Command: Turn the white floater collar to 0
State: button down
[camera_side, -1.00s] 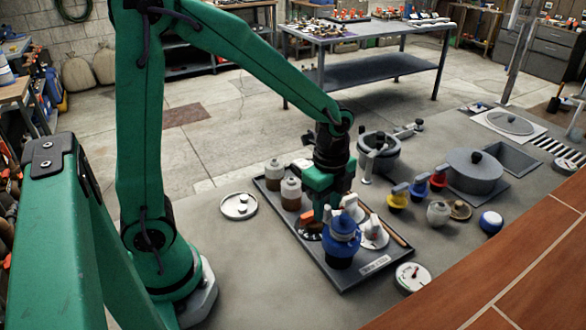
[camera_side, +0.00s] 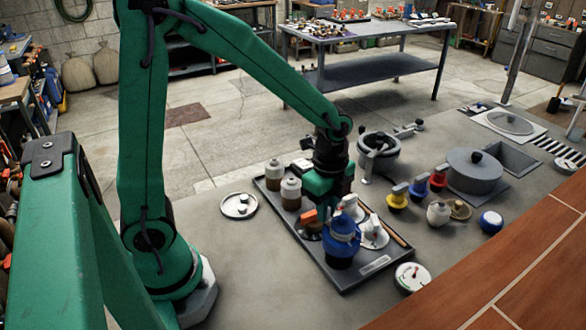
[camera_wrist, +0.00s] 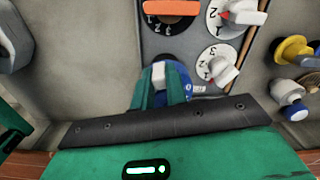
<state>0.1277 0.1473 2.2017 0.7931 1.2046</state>
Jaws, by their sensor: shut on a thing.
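My gripper (camera_wrist: 160,90) points down over the grey tray, its two green fingers in the wrist view closed around the pale top piece of a blue floater (camera_wrist: 180,80). In the side view my gripper (camera_side: 328,195) is just behind this blue floater (camera_side: 342,240), which hides the fingertips. Two white numbered collars with white handles, one near (camera_wrist: 220,65) and one far (camera_wrist: 240,14), are to the right of the fingers, untouched. They also show in the side view, near (camera_side: 374,236) and far (camera_side: 350,205). The number set on the held piece is unreadable.
An orange-handled dial (camera_wrist: 170,8) is ahead of the fingers. Two brown-and-white bottles (camera_side: 291,194) stand on the tray (camera_side: 355,278) at its back left. Yellow (camera_side: 397,196), blue and red floaters stand to the right of the tray. A white gauge (camera_side: 412,276) lies by its front corner.

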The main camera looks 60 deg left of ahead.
aim_at(331, 231)
jog(key=shift+s+n, duration=0.1)
jog(key=shift+n, duration=0.2)
jog(key=shift+s+d+n, duration=0.5)
jog(key=shift+d+n, duration=0.55)
jog(key=shift+n, duration=2.05)
jog(key=shift+s+d+n, duration=0.55)
jog(key=shift+d+n, duration=0.55)
jog(key=shift+n, duration=2)
jog(key=shift+s+d+n, duration=0.5)
jog(key=shift+d+n, duration=0.55)
jog(key=shift+n, duration=2.05)
jog(key=c, duration=1.4)
grip_release()
jog(key=shift+r, duration=0.15)
